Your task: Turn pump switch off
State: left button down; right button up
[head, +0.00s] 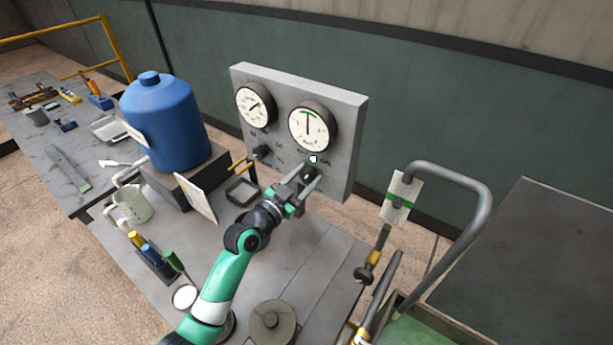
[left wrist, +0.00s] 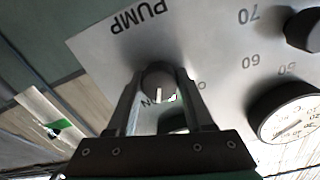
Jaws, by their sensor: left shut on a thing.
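The pump switch is a dark round knob (left wrist: 158,78) on a grey panel (head: 347,120), beside the printed word PUMP, which appears upside down in the left wrist view. A white mark on the knob points down in that view, near a partly hidden letter N. Another letter like an O shows to the right, partly covered. My left gripper (head: 309,174) reaches the lower right of the panel and is shut on the knob, one finger on each side (left wrist: 160,82). My right gripper is not in view.
Two gauges (head: 313,128) sit above the switch, and a second dark knob (head: 262,152) is to its left. A blue tank (head: 165,120) stands left of the panel. A bent grey pipe (head: 480,215) and a cart (head: 540,260) are at right.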

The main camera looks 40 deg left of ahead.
pick_arm(q)
jog(key=n, duration=0.5)
jog(key=shift+n+p, duration=0.4)
jog(key=n+p, duration=0.1)
jog(key=n, duration=0.4)
jog(key=shift+n, duration=0.4)
jog(key=shift+c, duration=1.5)
grip_release()
jog(key=shift+s, duration=0.1)
jog(key=shift+s+p, duration=0.35)
jog(key=s+d, duration=0.1)
jog(key=s, duration=0.9)
jog(key=shift+s+d+f+p, duration=0.2)
jog(key=shift+s+d+p, duration=0.1)
jog(key=shift+s, duration=0.05)
